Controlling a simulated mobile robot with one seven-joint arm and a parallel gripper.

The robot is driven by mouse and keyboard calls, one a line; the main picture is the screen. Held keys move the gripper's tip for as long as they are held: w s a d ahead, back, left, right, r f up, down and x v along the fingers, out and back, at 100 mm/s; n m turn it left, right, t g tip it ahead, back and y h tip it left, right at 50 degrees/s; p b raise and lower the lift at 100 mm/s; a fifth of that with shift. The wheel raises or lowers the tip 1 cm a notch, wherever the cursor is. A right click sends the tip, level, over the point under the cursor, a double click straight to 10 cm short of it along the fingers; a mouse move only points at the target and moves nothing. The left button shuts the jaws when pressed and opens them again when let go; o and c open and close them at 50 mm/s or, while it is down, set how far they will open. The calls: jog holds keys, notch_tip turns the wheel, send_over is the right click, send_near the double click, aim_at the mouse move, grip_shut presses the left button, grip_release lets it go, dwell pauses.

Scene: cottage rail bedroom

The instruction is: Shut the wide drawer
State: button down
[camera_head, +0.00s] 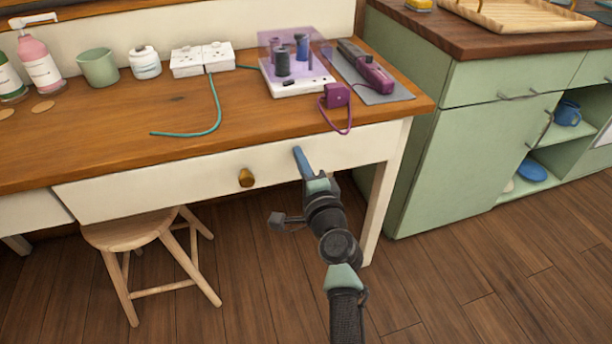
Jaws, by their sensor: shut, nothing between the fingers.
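The wide drawer (190,185) has a cream front under the wooden desk top and a round wooden knob (246,178). Its front looks close to flush with the desk's edge; I cannot tell whether a small gap is left. My gripper (299,154) is shut and empty, with its blue fingers pointing at the drawer front, right of the knob. The fingertips are at or very near the front's upper part; I cannot tell whether they touch it.
The desk top (110,130) holds bottles, a green cup (98,67), white sockets (202,58), a clear purple box (296,62) and a purple device (366,66). A wooden stool (137,232) stands below the drawer. A green cabinet (470,140) stands right. Floor in front is clear.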

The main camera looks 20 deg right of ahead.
jog(key=shift+w+r, duration=0.2)
jog(key=shift+w, duration=0.3)
jog(key=shift+w+r, duration=0.15)
jog(key=shift+w, duration=0.3)
